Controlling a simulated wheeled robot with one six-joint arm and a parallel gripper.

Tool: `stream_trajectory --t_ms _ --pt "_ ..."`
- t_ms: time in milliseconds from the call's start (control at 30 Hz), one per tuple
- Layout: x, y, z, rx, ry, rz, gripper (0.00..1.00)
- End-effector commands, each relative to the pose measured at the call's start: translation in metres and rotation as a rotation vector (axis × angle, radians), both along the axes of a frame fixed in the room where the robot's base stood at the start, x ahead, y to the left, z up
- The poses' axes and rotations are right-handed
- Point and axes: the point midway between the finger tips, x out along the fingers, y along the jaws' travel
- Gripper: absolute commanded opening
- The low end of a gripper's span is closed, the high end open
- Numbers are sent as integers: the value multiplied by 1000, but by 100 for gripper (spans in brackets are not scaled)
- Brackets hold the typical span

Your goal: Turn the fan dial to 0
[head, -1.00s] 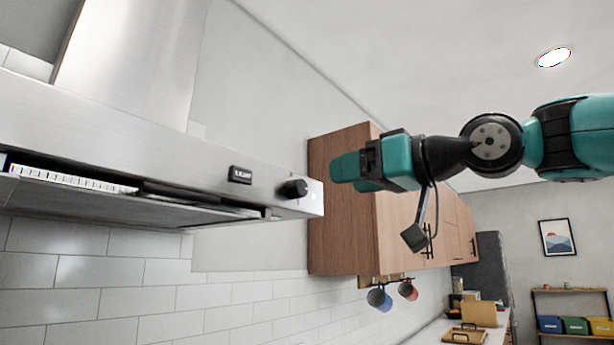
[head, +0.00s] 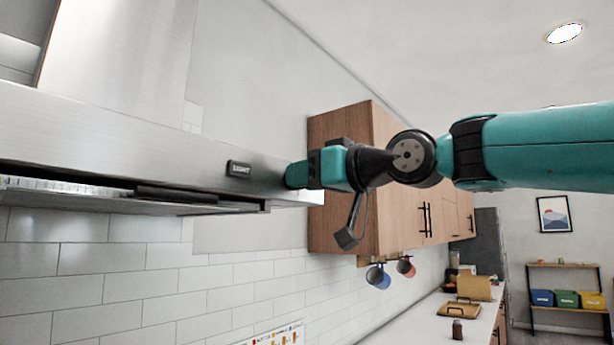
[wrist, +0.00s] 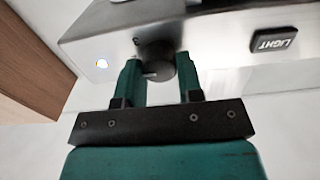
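The fan dial (wrist: 156,58) is a round black knob on the steel front of the range hood (head: 90,125). In the wrist view it sits between the two green fingers of my gripper (wrist: 157,75), near their tips. The fingers are apart, with a visible gap at least on the left of the dial; the right finger is close to it. In the head view my gripper (head: 297,174) is at the hood's right end and hides the dial.
A black LIGHT switch (head: 239,168) is left of the dial on the hood front; it also shows in the wrist view (wrist: 273,40). A wooden wall cabinet (head: 345,190) stands just behind my gripper. Two mugs (head: 378,276) hang below it.

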Motion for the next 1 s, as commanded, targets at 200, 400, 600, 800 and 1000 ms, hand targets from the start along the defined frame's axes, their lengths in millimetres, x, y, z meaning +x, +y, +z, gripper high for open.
stream_trajectory --t_ms 200,400,600,800,1000 --pt "0 0 0 -1 -1 0 11" --pt "0 0 -1 -20 -26 0 11" --pt "0 0 -2 -80 -106 1 11" --pt "-1 1 -4 -183 -237 1 11" --pt "-1 1 -4 -299 -388 0 11"
